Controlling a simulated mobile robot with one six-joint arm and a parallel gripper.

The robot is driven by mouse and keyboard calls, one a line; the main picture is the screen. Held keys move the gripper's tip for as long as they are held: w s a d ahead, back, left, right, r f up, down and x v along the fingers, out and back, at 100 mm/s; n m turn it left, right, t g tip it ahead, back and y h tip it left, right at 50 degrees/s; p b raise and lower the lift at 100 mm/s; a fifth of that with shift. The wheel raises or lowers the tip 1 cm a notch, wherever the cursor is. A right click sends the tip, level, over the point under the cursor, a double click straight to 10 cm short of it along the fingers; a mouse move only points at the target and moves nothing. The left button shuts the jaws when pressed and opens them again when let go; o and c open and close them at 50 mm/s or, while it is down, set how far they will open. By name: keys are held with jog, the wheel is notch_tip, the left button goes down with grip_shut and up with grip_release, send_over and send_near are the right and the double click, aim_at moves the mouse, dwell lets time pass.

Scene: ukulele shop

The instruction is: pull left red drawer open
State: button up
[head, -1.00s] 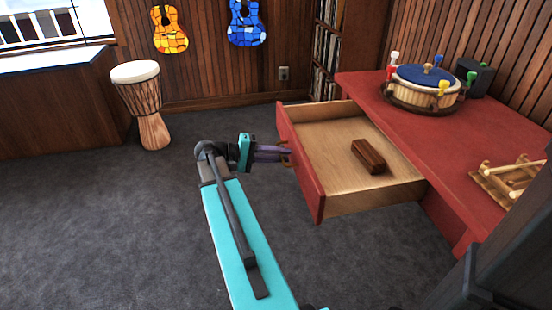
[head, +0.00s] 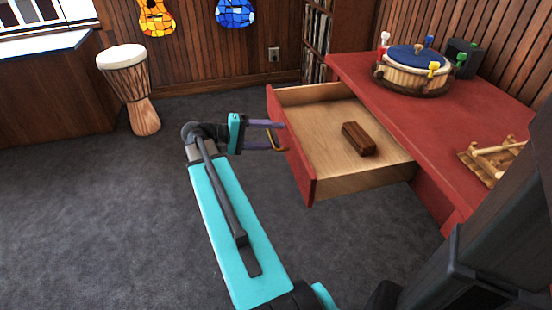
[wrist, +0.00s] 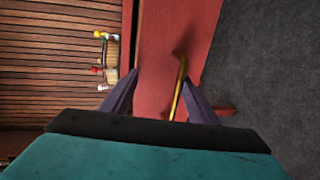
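The red drawer (head: 291,150) stands pulled well out of the red desk, with its pale wooden inside showing and a brown wooden block (head: 358,139) lying in it. Its brass handle (wrist: 179,88) sticks out from the red front in the wrist view. My gripper (head: 276,136) is at the drawer front with its fingers spread. In the wrist view, my gripper (wrist: 160,88) has the handle between its fingers, closer to the right one, with gaps showing. Whether a finger touches the handle I cannot tell.
The red desk (head: 440,125) carries a round drum-like piece (head: 412,82) with coloured pegs, a dark cylinder (head: 463,55) and a small wooden rack (head: 490,160). A tall drum (head: 130,85) stands at the left. Grey carpet left of the drawer is clear.

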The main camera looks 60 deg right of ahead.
aim_at(293, 149)
jog(key=shift+o, duration=0.4)
jog(key=s+a, duration=0.1)
jog(key=a, duration=0.1)
jog(key=s+a+r, duration=0.1)
jog(key=s+a, duration=0.1)
jog(key=shift+s+a+r+p, duration=0.2)
jog(key=shift+s+a+p, duration=0.05)
jog(key=shift+s+p, duration=0.05)
jog(key=shift+a+r+p, duration=0.15)
jog(key=shift+r+p, duration=0.1)
jog(key=shift+p, duration=0.45)
jog(key=c, duration=0.6)
jog(key=shift+o, duration=0.2)
jog(key=shift+f+p, duration=0.15)
jog(key=shift+p, duration=0.45)
jog(key=shift+s+a+p, duration=0.1)
jog(key=shift+a+p, duration=0.05)
jog(key=shift+p, duration=0.75)
jog(key=a+p, duration=0.1)
jog(key=p, duration=0.3)
jog(key=shift+s, duration=0.25)
jog(key=p, duration=0.3)
jog(key=shift+s+a+p, duration=0.35)
jog(key=shift+a, duration=0.05)
jog(key=s+a+p, duration=0.1)
jog(key=a+p, duration=0.1)
jog(key=p, duration=0.3)
jog(key=s+a+p, duration=0.2)
jog(key=p, duration=0.3)
